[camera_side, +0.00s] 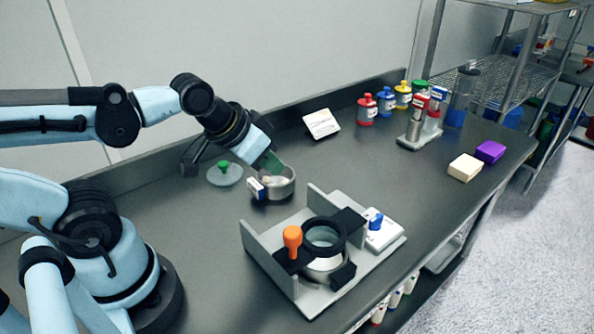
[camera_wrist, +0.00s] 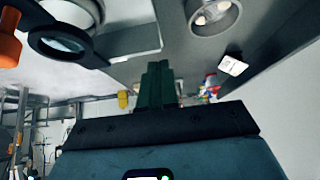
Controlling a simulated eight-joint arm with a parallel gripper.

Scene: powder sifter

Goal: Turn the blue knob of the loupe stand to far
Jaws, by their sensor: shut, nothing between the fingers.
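The loupe stand (camera_side: 318,240) sits on a grey base near the front of the bench, with a black lens ring and an orange handle (camera_side: 292,240). The blue knob (camera_side: 375,221) stands on a white plate at its right side. The lens ring also shows at the upper left of the wrist view (camera_wrist: 62,44); I cannot make out the blue knob there. My gripper (camera_side: 272,162), with green fingers, is shut and empty above the metal dish, behind and left of the loupe stand, apart from the knob. Its closed fingers show in the wrist view (camera_wrist: 156,85).
The metal dish (camera_side: 284,190) with pale contents has a small blue-and-white block (camera_side: 256,187) at its side. A lid with a green knob (camera_side: 224,175) lies left of it. Bottles (camera_side: 367,110), a white card (camera_side: 321,124) and two blocks (camera_side: 464,167) stand farther back and right.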

